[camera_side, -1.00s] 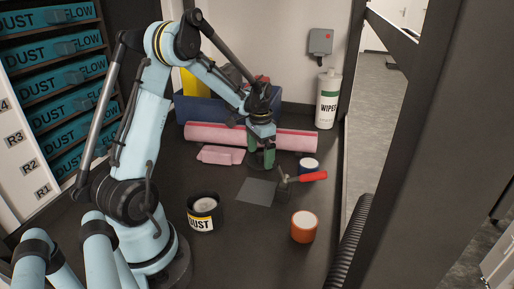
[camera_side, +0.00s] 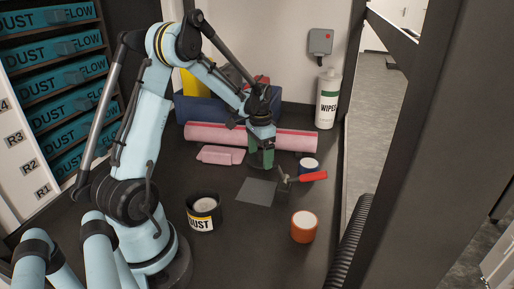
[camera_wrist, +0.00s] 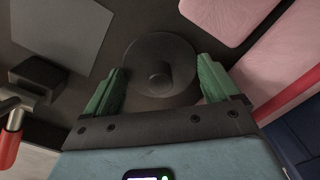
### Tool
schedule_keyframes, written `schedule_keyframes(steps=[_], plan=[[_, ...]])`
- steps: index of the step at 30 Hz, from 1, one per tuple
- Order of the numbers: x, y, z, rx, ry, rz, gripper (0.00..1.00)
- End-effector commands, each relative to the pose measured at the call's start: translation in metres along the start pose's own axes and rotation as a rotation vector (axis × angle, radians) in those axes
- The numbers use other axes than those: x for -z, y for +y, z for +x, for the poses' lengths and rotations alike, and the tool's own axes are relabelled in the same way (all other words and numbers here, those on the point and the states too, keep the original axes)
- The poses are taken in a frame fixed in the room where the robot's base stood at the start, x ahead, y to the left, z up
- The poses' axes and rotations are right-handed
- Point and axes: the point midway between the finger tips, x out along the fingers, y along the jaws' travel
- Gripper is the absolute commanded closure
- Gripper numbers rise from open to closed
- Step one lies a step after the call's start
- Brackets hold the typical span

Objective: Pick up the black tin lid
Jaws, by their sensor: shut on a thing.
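The black tin lid (camera_wrist: 150,52) is a dark round disc with a small central knob, seen from above in the wrist view. My gripper (camera_wrist: 162,68) has its two green fingers at opposite sides of the lid and is shut on it. In the side view my gripper (camera_side: 261,158) is low over the dark bench, and the lid is hard to make out against it. The open tin marked DUST (camera_side: 201,224) stands nearer the camera, with pale contents.
A red-handled tool on a small block (camera_side: 284,185) and a blue jar (camera_side: 309,167) are close right of my gripper. A grey sheet (camera_side: 257,191) lies in front. A pink roll (camera_side: 295,138) and pink pad (camera_side: 220,155) lie behind. An orange jar (camera_side: 304,228) stands front right.

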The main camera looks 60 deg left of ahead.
Motion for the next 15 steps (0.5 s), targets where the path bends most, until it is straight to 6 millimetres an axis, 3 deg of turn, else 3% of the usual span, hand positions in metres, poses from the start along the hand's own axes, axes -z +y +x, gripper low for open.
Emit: schedule_keyframes(steps=[15], plan=[[0.0,0.0,-0.079,0.0,0.0,0.0,0.4]])
